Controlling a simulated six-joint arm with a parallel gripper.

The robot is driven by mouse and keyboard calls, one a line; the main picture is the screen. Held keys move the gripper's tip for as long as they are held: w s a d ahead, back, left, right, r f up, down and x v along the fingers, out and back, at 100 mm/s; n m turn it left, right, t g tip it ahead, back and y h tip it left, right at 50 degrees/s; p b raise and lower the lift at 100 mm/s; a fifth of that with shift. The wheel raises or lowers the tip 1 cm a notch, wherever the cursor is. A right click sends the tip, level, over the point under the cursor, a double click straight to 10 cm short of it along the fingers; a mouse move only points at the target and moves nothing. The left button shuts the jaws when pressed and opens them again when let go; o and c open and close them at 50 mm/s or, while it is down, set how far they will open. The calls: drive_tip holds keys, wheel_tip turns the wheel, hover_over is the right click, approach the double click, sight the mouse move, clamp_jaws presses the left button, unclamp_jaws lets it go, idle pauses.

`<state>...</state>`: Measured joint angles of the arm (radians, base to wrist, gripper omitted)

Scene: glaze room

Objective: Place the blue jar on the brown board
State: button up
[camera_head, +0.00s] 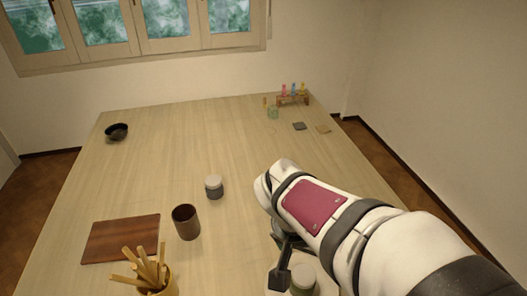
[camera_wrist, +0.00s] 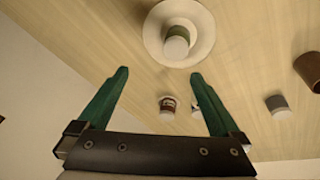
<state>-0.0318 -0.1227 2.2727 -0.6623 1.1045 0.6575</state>
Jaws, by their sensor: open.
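No jar is clearly blue. A dark grey jar with a pale lid (camera_head: 214,187), perhaps bluish, stands upright mid-table, and also shows at right in the wrist view (camera_wrist: 277,103). The brown board (camera_head: 120,240) lies flat and bare at the table's left front, out of the wrist view. My gripper (camera_wrist: 160,73) is open and empty above the table, right of the grey jar in the head view. Two more lidded jars, one reddish-brown (camera_wrist: 167,105) and one partly behind a finger (camera_wrist: 196,104), show in the wrist view; my arm hides them in the head view.
A brown cup (camera_head: 186,223) stands between the grey jar and the board. A pot of wooden sticks (camera_head: 155,278) stands near the board's front. A greenish jar (camera_wrist: 176,45) sits on a white plate (camera_wrist: 205,25). A black bowl (camera_head: 117,131) and bottle rack (camera_head: 293,99) are farther back.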

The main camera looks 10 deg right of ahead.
drive_tip(key=w+d+f+t+h, duration=0.15)
drive_tip(key=w+f, duration=0.25)
drive_tip(key=w, duration=0.8)
drive_tip(key=w+f+t+h, duration=0.1)
drive_tip(key=w+f+t, duration=0.2)
drive_tip(key=w, duration=0.8)
drive_tip(key=shift+m, duration=0.4)
drive_tip(key=x, duration=0.5)
drive_tip(key=w+x, duration=0.1)
drive_tip(key=x, duration=0.4)
drive_tip(key=r+x, duration=0.1)
drive_tip(key=x, duration=0.5)
drive_tip(key=shift+w+d, duration=0.15)
drive_tip(key=shift+w, duration=0.1)
clamp_jaws()
